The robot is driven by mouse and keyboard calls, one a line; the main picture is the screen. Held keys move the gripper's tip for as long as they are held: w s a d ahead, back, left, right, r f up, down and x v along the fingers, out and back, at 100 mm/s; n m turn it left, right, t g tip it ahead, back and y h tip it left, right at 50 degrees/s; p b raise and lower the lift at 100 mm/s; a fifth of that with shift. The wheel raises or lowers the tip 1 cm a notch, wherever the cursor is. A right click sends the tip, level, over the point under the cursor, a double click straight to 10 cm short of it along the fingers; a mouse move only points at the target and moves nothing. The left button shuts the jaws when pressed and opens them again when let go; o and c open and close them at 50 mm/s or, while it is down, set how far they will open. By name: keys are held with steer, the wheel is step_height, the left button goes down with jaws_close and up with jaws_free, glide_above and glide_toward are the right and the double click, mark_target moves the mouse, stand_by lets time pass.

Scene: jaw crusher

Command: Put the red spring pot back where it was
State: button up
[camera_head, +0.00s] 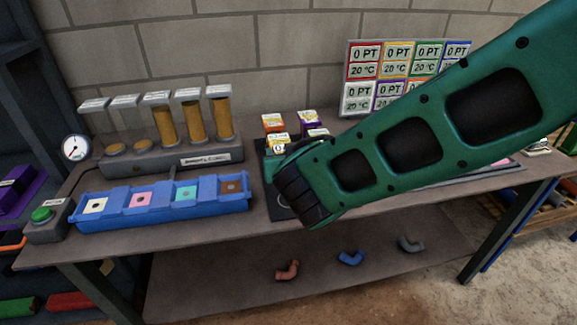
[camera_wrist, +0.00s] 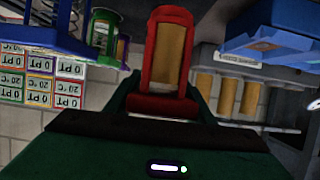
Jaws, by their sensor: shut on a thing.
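In the wrist view, the red spring pot (camera_wrist: 151,50) has a red frame around a yellow-brown core. My gripper (camera_wrist: 164,90) is shut on its lower part in the picture, with a dark green finger at each side. The red pot does not show in the head view, where my green arm covers the area around the gripper. A green spring pot (camera_wrist: 103,28) shows at the upper left of the wrist view, apart from my gripper. The place under the red pot is hidden.
A blue tray (camera_head: 165,217) with several coloured squares lies on the bench at left. Behind it stand several brown-filled tubes (camera_head: 193,120) on a grey base. Small labelled boxes (camera_head: 273,122) stand beside my arm, and a label board (camera_head: 358,99) is behind it.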

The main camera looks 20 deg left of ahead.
steer(key=shift+w+d+f, duration=0.1)
steer(key=shift+f, duration=1.95)
steer(key=o, duration=1.3)
steer(key=shift+f, duration=0.15)
steer(key=shift+o, duration=0.2)
steer(key=v, duration=1.2)
